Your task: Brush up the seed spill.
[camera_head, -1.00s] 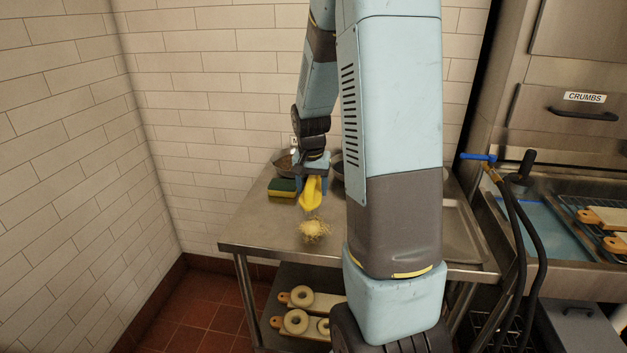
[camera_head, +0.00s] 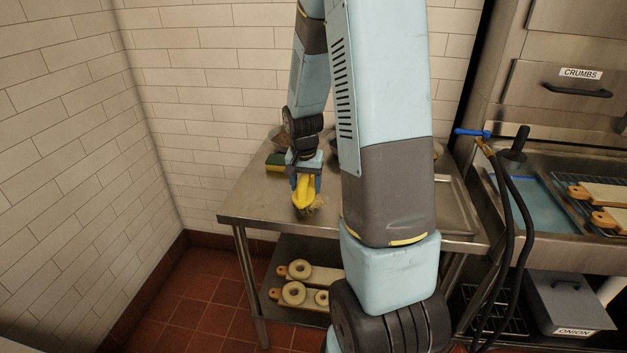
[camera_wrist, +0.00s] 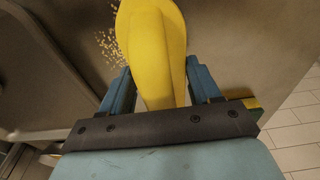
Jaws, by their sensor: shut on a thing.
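My gripper (camera_head: 305,180) is shut on a yellow tool (camera_head: 304,197), seemingly the brush, over the front left part of the steel table (camera_head: 250,205). The wrist view shows this yellow tool (camera_wrist: 152,45) between the blue fingers (camera_wrist: 158,90). In the wrist view the spill (camera_wrist: 108,46) shows as scattered grains left of the tool. I cannot tell whether the tool touches the table.
A tray (camera_head: 456,205) lies on the table's right. Boards with bagels (camera_head: 293,293) are on the lower shelf. Black hoses (camera_head: 507,235) hang at the right. Tiled wall is behind.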

